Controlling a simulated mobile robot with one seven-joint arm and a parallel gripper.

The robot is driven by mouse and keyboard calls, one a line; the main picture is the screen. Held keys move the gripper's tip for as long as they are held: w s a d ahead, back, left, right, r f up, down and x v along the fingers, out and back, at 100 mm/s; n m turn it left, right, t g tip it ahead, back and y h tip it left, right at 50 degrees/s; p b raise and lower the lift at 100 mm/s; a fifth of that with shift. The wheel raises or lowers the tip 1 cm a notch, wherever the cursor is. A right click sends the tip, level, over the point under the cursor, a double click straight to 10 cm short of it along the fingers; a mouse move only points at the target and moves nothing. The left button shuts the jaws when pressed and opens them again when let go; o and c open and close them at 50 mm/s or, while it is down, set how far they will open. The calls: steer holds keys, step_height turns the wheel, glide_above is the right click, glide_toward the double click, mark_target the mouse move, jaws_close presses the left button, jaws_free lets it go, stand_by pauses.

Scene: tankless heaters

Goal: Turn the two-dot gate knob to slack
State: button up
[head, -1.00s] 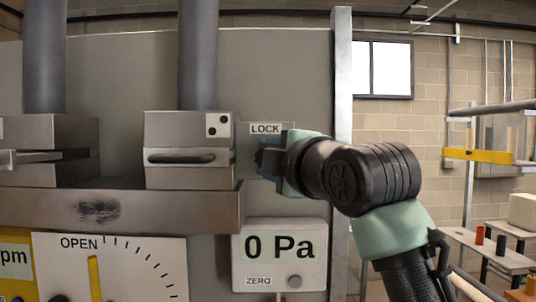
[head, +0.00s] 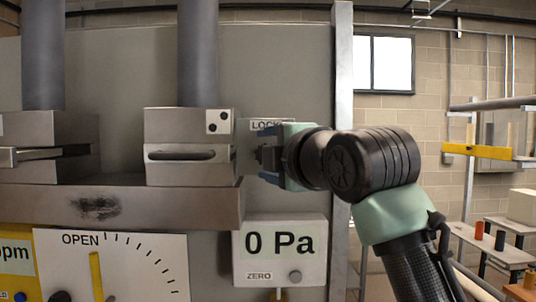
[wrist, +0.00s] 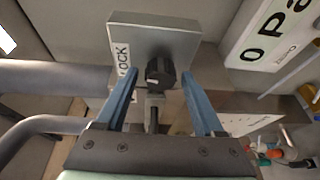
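The two-dot gate (head: 188,135) is a grey metal block with a slotted handle and a two-dot tag at its upper right. Beside it is a grey plate (wrist: 190,38) marked LOCK, whose label is partly covered by my gripper in the head view. A black knob (wrist: 160,70) with a pale mark stands on this plate. My gripper (wrist: 160,78) is open, with its blue fingers on either side of the knob and gaps visible on both sides. In the head view my gripper (head: 262,157) is at the plate and mostly hides the knob.
A gauge box (head: 280,252) reading 0 Pa, with a ZERO button, is below the plate. A metal ledge (head: 140,205) juts out under the gates. A dial panel (head: 125,265) marked OPEN is at lower left. A thick pipe (head: 198,55) rises above the gate.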

steer(key=b+v, duration=0.5)
steer(key=v, duration=0.8)
steer(key=shift+a, duration=0.15)
steer(key=s+a+f+m+t+h, duration=0.1)
steer(key=s+m+t, duration=0.4)
steer(key=m, duration=0.6)
steer(key=s+a+f+m+t+h, duration=0.1)
steer(key=s+a+m+t+h, duration=0.3)
steer(key=m, duration=0.7)
steer(key=s+t+h, duration=0.1)
steer(key=s+t, duration=0.1)
steer(key=s, duration=0.1)
steer(key=shift+m+h, duration=0.3)
